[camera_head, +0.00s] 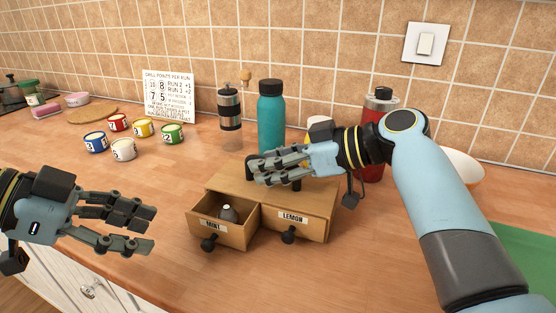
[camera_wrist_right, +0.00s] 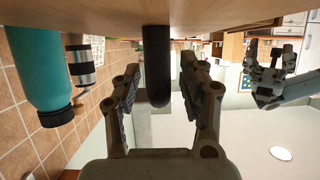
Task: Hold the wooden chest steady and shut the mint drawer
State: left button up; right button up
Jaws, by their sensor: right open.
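The wooden chest (camera_head: 325,199) stands on the counter with two drawers facing me. The mint drawer (camera_head: 233,233), on the left, is pulled out, with a dark rounded item (camera_head: 229,213) inside and a black knob (camera_head: 209,243) on its front. The lemon drawer (camera_head: 305,229) is shut. My right gripper (camera_head: 257,168) is over the chest top, open. In the right wrist view, a black handle (camera_wrist_right: 157,65) lies between its fingers, with no clear contact. My left gripper (camera_head: 152,229) is open and empty, left of the mint drawer; it also shows in the right wrist view (camera_wrist_right: 270,72).
A teal bottle (camera_head: 271,118), a pepper mill (camera_head: 230,110) and a red bottle (camera_head: 372,145) stand behind the chest. Several small numbered pots (camera_head: 123,149) sit at the back left. The counter between my left gripper and the mint drawer is clear.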

jog(key=shift+c, duration=0.3)
grip_shut()
pick_arm(q)
jog(key=shift+c, duration=0.4)
